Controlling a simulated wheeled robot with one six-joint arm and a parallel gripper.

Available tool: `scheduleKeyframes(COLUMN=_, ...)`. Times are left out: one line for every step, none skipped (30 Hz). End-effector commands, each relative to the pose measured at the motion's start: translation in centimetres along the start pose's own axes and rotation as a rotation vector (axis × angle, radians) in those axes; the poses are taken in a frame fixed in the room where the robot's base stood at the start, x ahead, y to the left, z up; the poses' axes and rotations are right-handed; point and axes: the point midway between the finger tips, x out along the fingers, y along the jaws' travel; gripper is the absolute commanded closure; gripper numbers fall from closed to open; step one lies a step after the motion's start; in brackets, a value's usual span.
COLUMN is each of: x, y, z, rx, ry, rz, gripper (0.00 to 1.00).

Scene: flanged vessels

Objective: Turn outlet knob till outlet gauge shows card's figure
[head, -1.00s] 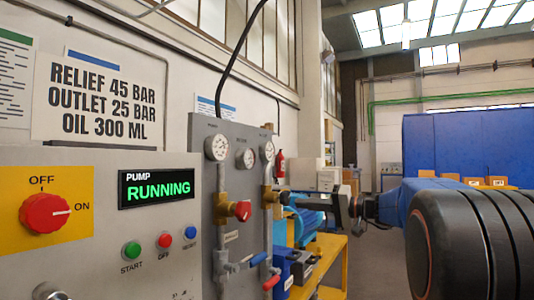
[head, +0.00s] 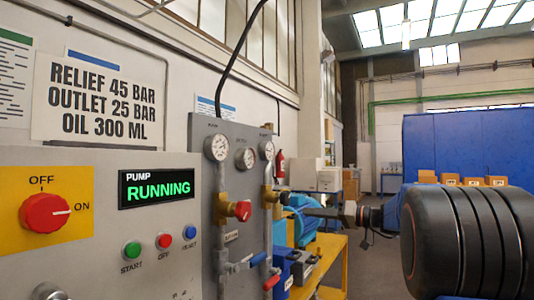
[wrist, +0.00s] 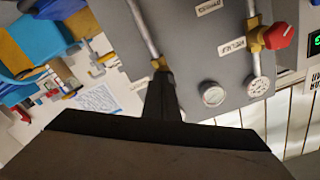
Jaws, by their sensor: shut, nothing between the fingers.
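The card (head: 97,98) on the wall reads relief 45 bar, outlet 25 bar, oil 300 ml. Three round gauges sit atop the grey panel: left (head: 217,147), middle (head: 245,158) and right (head: 266,150). Their needles are too small to read. The right pipe's brass valve (head: 268,197) is below the right gauge; I cannot make out its knob clearly. My gripper (head: 304,212) is shut and empty, its tips close to that valve; contact is unclear. In the wrist view the dark fingers (wrist: 163,82) overlap the brass fitting (wrist: 159,63).
A red knob (head: 243,210) is on the left pipe's valve, also in the wrist view (wrist: 281,36). The pump panel (head: 100,240) reads running and has a red switch at ON. A yellow bench (head: 330,250) stands behind the grey panel. Open floor lies to the right.

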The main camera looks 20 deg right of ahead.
Motion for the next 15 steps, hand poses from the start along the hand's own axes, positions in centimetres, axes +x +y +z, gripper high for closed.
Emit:
scheduleKeyframes(x=0.0, y=0.3, z=0.0, rx=-0.017, ry=0.0, rz=0.0, gripper=1.0)
scheduleKeyframes(x=0.0, y=0.3, z=0.1, rx=-0.027, ry=0.0, rz=0.0, gripper=1.0)
scheduleKeyframes(x=0.0, y=0.4, z=0.1, rx=-0.035, ry=0.0, rz=0.0, gripper=1.0)
scheduleKeyframes(x=0.1, y=0.5, z=0.1, rx=-0.04, ry=0.0, rz=0.0, gripper=1.0)
scheduleKeyframes(x=0.2, y=0.5, z=0.1, rx=-0.042, ry=0.0, rz=-0.001, gripper=1.0)
scheduleKeyframes(x=0.5, y=0.5, z=0.1, rx=-0.044, ry=0.0, rz=-0.001, gripper=1.0)
scheduleKeyframes(x=0.7, y=0.5, z=0.1, rx=-0.045, ry=0.0, rz=-0.001, gripper=1.0)
scheduleKeyframes(x=0.9, y=0.5, z=0.1, rx=-0.045, ry=0.0, rz=-0.001, gripper=1.0)
scheduleKeyframes(x=1.3, y=0.4, z=0.1, rx=-0.044, ry=0.0, rz=-0.001, gripper=1.0)
scheduleKeyframes(x=1.6, y=0.4, z=0.1, rx=-0.044, ry=-0.001, rz=-0.002, gripper=1.0)
scheduleKeyframes(x=1.9, y=0.4, z=0.1, rx=-0.044, ry=-0.001, rz=-0.002, gripper=1.0)
scheduleKeyframes(x=2.4, y=0.4, z=0.1, rx=-0.044, ry=-0.001, rz=-0.002, gripper=1.0)
scheduleKeyframes(x=2.8, y=0.4, z=0.1, rx=-0.044, ry=-0.001, rz=-0.002, gripper=1.0)
scheduleKeyframes(x=3.1, y=0.4, z=0.1, rx=-0.044, ry=-0.001, rz=-0.002, gripper=1.0)
scheduleKeyframes(x=3.6, y=0.4, z=0.1, rx=-0.044, ry=-0.002, rz=-0.002, gripper=1.0)
